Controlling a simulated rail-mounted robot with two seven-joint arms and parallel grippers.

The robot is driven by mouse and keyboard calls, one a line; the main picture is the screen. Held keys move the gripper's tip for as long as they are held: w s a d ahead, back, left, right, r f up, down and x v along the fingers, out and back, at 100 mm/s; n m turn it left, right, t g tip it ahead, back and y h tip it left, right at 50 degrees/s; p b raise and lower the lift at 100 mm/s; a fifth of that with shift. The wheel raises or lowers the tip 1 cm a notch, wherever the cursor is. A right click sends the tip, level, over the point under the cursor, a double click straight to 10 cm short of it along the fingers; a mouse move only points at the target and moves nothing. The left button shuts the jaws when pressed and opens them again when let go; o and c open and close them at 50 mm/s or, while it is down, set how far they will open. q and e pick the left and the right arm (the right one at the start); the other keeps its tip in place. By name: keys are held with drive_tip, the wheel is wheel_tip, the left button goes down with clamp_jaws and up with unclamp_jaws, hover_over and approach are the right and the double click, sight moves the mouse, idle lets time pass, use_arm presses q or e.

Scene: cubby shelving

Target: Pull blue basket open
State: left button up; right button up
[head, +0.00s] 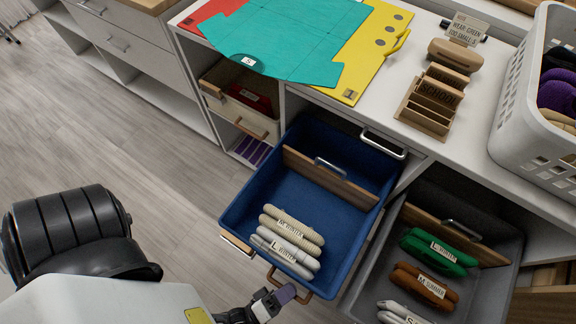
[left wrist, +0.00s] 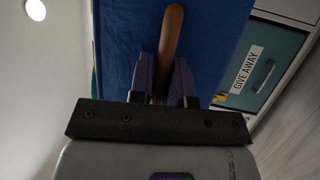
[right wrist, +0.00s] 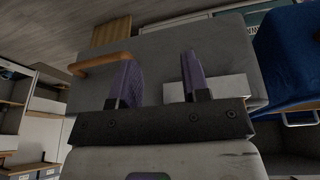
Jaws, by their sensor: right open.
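The blue basket (head: 235,205) is drawn out from under the white counter, with its front well clear of the shelf. A wooden divider and several labelled rolls lie inside it. My left gripper (head: 283,296) is at the wooden handle (head: 306,297) on the basket's front. In the left wrist view, my left fingers (left wrist: 163,75) are close on both sides of the wooden handle (left wrist: 172,30), against the blue basket front (left wrist: 120,50). My right gripper (right wrist: 158,75) is open and empty in front of a grey basket (right wrist: 215,45); it is outside the head view.
The grey basket (head: 487,292), also drawn out, stands right of the blue one. Shelves with smaller bins (head: 240,105) are at left. The white counter (head: 400,70) holds coloured folders and a wooden organizer (head: 430,100). A white laundry basket (head: 515,110) stands at right. Floor (head: 110,130) at left is clear.

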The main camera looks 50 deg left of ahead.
use_arm(q)
drive_tip(key=o, duration=0.4)
drive_tip(key=shift+c, duration=0.2)
drive_tip(key=p+v, duration=0.1)
drive_tip(key=v, duration=1.3)
drive_tip(key=shift+p, duration=0.4)
drive_tip(key=shift+w+r, duration=0.1)
